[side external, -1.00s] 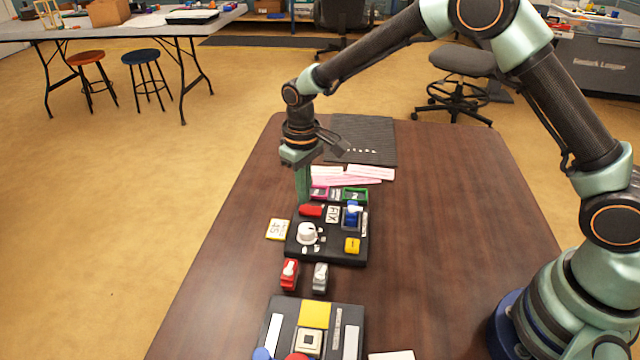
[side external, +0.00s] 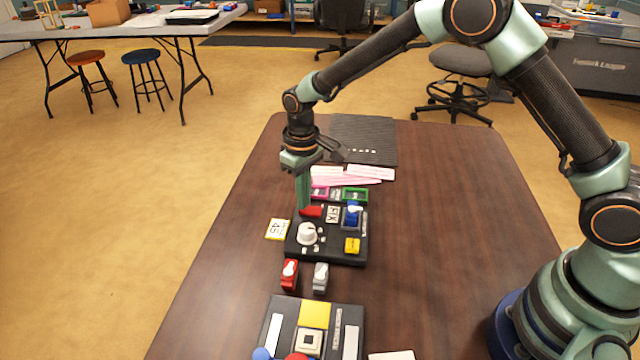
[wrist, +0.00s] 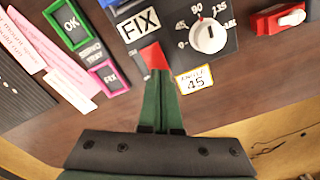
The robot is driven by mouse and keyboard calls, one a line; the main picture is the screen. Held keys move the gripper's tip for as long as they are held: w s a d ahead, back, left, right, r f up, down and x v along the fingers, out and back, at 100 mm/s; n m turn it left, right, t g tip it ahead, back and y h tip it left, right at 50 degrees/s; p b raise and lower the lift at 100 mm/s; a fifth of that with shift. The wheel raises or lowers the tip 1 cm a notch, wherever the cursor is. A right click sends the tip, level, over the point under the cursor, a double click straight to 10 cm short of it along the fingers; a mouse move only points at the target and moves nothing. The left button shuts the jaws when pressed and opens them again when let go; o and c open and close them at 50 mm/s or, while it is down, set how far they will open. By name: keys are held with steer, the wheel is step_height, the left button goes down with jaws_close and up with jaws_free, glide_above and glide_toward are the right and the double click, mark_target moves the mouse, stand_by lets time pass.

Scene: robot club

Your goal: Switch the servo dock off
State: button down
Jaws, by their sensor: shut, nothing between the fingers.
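The servo dock (side external: 328,256) is a black panel on the brown table, with a white knob (side external: 307,233), a blue switch (side external: 352,213), a yellow tile (side external: 352,246) and a FIX label (side external: 333,214). A red piece (side external: 314,211) sits at its far left corner; it also shows in the wrist view (wrist: 155,58). My gripper (side external: 304,208) is shut and empty, pointing down with its tips at the red piece. In the wrist view the green fingertips (wrist: 157,78) overlap the red piece's near end. I cannot tell whether they touch it.
A red toggle unit (side external: 289,275) and a grey one (side external: 320,278) stand before the dock. A second dark panel (side external: 282,312) lies nearer. A yellow-edged 45 card (side external: 277,229) lies left; pink strips (side external: 345,180) and a green-framed label (side external: 355,194) lie behind. The table's right side is clear.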

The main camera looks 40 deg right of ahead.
steer(key=shift+f, duration=0.3)
steer(key=shift+r, duration=3.55)
steer(key=shift+r, duration=0.1)
step_height(320, 180, up, 7)
steer(key=t, duration=0.1)
glide_above(327, 212)
steer(key=s+d+r+m+t, duration=0.1)
steer(key=s+d+r+t, duration=0.1)
steer(key=s, duration=0.6)
steer(key=s+d+r+m+t, duration=0.2)
steer(key=s+d+r, duration=0.3)
steer(key=s+d, duration=0.2)
steer(key=shift+s+d+r+t, duration=0.2)
steer(key=shift+s+t, duration=0.1)
steer(key=shift+s, duration=0.15)
